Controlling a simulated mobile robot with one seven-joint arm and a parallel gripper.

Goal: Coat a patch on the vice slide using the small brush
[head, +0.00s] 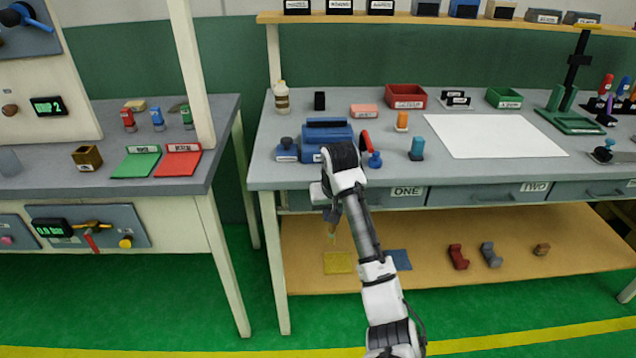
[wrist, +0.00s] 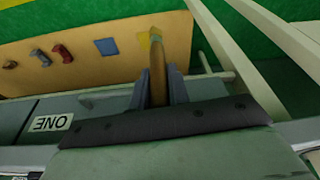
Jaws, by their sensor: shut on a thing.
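My gripper (head: 331,212) hangs in front of the bench's front edge, above the lower shelf. It is shut on the small brush (head: 331,232), whose tip points down. In the wrist view the brush's tan wooden handle (wrist: 158,70) stands between the two dark fingers of my gripper (wrist: 158,90). The blue vice (head: 326,128) sits on the bench top behind my wrist, with a red handle (head: 365,138) at its right. My wrist hides part of the vice's front, and I cannot make out the slide clearly.
A yellow square (head: 339,263) and a blue square (head: 400,260) lie on the lower shelf (head: 540,245), also with red and grey clips. The bench top (head: 300,105) holds a bottle (head: 281,97), a white sheet (head: 492,136) and trays. Drawer ONE (head: 385,197) is shut.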

